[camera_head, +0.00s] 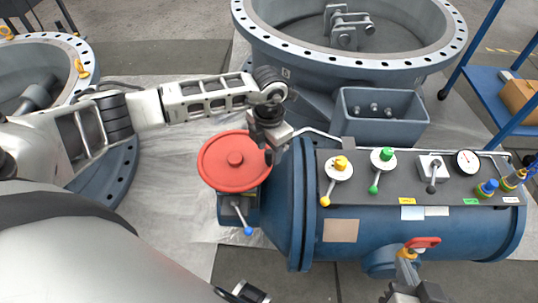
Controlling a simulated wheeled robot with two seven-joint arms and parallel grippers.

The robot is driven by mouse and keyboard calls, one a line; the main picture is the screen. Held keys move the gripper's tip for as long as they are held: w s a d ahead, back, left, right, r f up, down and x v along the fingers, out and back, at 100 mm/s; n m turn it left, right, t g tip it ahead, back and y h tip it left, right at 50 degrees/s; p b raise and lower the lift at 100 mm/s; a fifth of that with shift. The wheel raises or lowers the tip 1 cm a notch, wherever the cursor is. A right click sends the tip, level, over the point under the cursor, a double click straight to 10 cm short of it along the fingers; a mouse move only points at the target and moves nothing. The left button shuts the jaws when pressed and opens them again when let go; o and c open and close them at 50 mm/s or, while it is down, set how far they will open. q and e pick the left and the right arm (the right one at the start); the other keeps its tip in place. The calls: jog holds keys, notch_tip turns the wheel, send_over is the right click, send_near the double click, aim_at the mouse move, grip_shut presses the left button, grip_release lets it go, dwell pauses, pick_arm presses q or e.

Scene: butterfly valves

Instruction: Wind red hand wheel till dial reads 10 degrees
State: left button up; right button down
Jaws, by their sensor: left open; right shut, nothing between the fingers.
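The red hand wheel (228,163) is a flat red disc with a raised hub, left of the blue horizontal cylinder. My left gripper (272,148) points down at the wheel's right rim, with its fingers open; I cannot tell whether they touch the rim. A round white dial (467,162) with a dark needle sits at the right of the grey panel. Its marks are too small to read, and I cannot tell whether it is the wheel's dial. My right gripper (408,272) is at the bottom edge, shut and empty, below a red handle (422,243).
The grey panel (390,192) carries yellow, green and grey levers. A blue-tipped lever (242,215) hangs below the wheel. A grey open box (381,121) and a large flanged ring (350,60) stand behind. A blue cart (490,85) is at upper right.

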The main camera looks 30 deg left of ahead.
pick_arm(q)
jog(key=shift+f, duration=1.6)
grip_shut()
jog(key=shift+w+a+n+b, duration=0.15)
jog(key=shift+w+n+b, duration=0.25)
jog(key=shift+w+n, duration=0.35)
grip_release()
jog(key=shift+s, duration=0.1)
jog(key=shift+r, duration=0.1)
notch_tip(320, 180, up, 16)
jog(key=p, duration=0.1)
